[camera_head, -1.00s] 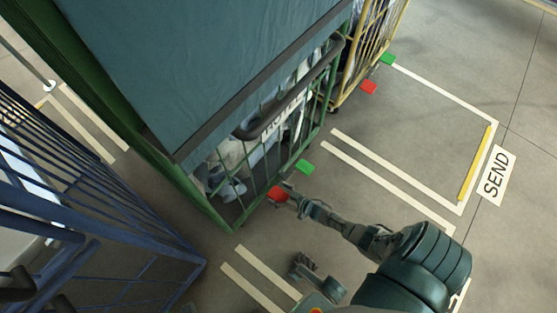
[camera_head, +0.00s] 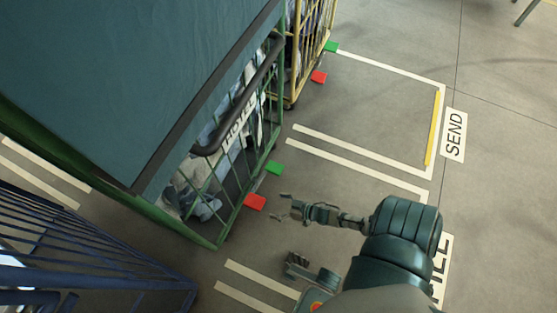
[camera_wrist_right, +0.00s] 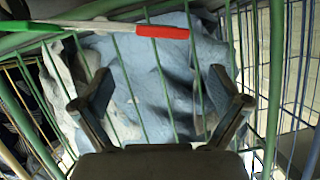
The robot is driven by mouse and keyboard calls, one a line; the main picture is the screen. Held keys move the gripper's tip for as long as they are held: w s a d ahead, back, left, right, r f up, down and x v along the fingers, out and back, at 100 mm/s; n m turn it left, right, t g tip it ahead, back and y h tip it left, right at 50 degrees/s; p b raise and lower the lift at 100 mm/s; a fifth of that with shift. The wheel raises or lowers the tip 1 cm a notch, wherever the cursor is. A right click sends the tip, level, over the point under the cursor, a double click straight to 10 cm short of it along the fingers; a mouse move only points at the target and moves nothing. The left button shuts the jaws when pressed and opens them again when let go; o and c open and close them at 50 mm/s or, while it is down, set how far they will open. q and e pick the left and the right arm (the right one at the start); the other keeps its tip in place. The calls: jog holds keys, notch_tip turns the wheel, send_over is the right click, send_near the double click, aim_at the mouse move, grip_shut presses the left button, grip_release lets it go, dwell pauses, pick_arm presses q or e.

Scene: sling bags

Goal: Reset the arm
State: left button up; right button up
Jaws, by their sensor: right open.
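My right gripper (camera_head: 281,207) is open and empty in the head view. It is just right of the red pedal (camera_head: 255,202) at the foot of the green cage cart (camera_head: 216,243), with a visible gap. In the right wrist view my open right gripper (camera_wrist_right: 160,82) has both fingers spread, facing the cart's green bars and the blue-grey bags (camera_wrist_right: 185,75) behind them. The red pedal (camera_wrist_right: 163,32) and the green pedal (camera_wrist_right: 30,26) cross the top of that view. The green pedal also shows in the head view (camera_head: 275,168).
A teal cover (camera_head: 110,75) tops the green cart. A yellow cage cart (camera_head: 292,85) stands behind it, and a blue cage frame (camera_head: 95,265) is at lower left. Open floor with white lines and a SEND sign (camera_head: 454,134) lies to the right.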

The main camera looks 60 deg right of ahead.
jog(key=shift+s+r, duration=0.15)
jog(key=shift+s, duration=0.1)
dwell(0.4)
